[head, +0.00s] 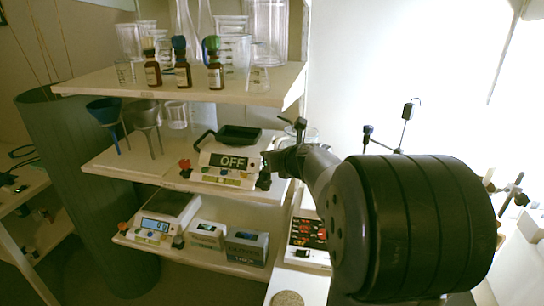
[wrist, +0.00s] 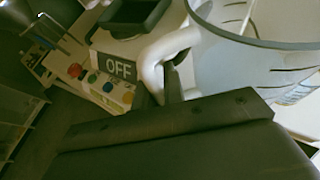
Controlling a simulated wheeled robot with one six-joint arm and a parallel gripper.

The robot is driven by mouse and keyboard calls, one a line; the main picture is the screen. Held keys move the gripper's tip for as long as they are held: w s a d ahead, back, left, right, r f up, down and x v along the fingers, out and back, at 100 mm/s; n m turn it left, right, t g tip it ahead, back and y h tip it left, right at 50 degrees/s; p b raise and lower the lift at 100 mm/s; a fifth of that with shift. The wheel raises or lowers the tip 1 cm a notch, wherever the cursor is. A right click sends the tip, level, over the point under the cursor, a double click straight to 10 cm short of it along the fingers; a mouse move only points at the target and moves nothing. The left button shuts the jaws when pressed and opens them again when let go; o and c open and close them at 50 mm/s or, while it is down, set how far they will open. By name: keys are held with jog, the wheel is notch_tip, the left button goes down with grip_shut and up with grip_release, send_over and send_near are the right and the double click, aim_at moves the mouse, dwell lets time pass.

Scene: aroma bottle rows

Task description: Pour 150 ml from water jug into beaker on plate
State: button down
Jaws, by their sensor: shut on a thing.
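My gripper (wrist: 172,82) is shut on the pale curved handle (wrist: 158,62) of the water jug (wrist: 232,62). The jug is a large clear vessel with dark graduation marks, at the right of the wrist view, and its lower part is cut off by my gripper. In the head view my gripper (head: 287,158) is in front of the middle shelf's right end, and my arm hides most of the jug. The water level cannot be told. I cannot pick out the beaker on its plate.
A device reading OFF (head: 233,162) with a black pan (head: 239,134) stands on the middle shelf, close to my gripper. Glassware and brown bottles (head: 183,75) crowd the top shelf. A scale (head: 158,226) stands lower.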

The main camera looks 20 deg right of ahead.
jog(key=shift+d+r, duration=0.1)
jog(key=shift+r, duration=0.05)
jog(key=shift+f, duration=0.2)
dwell(1.2)
jog(key=shift+a+f+n+h+b, duration=0.25)
jog(key=shift+a+n+b, duration=0.2)
jog(key=shift+b, duration=0.55)
jog(key=shift+r, duration=0.2)
jog(key=shift+r, duration=0.1)
jog(key=a+r+p, duration=0.2)
jog(key=p, duration=0.1)
jog(key=shift+s+a+r, duration=0.15)
jog(key=shift+s+r, duration=0.15)
jog(key=a+r+p, duration=0.2)
jog(key=shift+s+a+r+p, duration=0.1)
jog(key=shift+s+a+p, duration=0.2)
jog(key=shift+p, duration=0.1)
